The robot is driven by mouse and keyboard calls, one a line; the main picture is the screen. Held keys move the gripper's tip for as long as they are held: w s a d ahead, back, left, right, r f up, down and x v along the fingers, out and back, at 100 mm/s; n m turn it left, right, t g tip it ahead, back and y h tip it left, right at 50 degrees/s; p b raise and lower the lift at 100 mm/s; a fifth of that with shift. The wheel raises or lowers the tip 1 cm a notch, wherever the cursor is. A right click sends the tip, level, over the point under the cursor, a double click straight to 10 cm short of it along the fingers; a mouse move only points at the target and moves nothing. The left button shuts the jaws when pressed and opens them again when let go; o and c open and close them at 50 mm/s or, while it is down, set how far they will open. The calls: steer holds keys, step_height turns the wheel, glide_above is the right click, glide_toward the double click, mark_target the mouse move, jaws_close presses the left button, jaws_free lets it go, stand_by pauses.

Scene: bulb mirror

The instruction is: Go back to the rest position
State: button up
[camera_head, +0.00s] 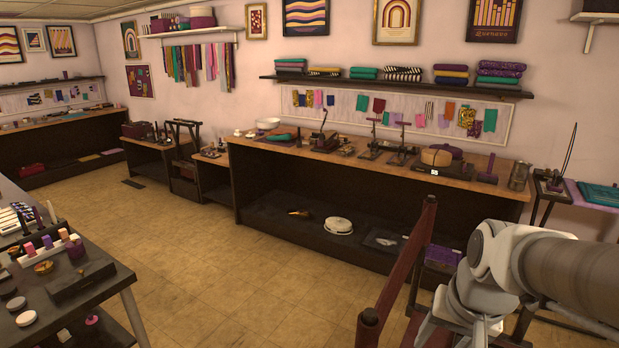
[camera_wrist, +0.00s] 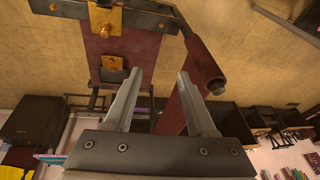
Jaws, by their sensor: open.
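My gripper (camera_wrist: 157,100) shows in the wrist view with its two fingers apart and nothing between them. Beyond the fingers are a dark red panel with brass fittings (camera_wrist: 122,50) and a dark red rail with a rounded end (camera_wrist: 205,65). I cannot tell whether either touches the fingers. In the head view my white and grey arm is at the lower right, and the gripper itself is out of that picture.
A dark red post and rail (camera_head: 400,260) stands just left of my arm. A long wooden workbench (camera_head: 300,148) with tools runs along the back wall. A dark table (camera_head: 75,275) with small jars is at the lower left. The tiled floor (camera_head: 215,265) between is clear.

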steer(key=s+a+r+n+t, duration=0.2)
steer(key=s+a+r+n, duration=0.2)
steer(key=s+a+r, duration=0.2)
steer(key=shift+s+n, duration=0.4)
steer(key=shift+s, duration=0.05)
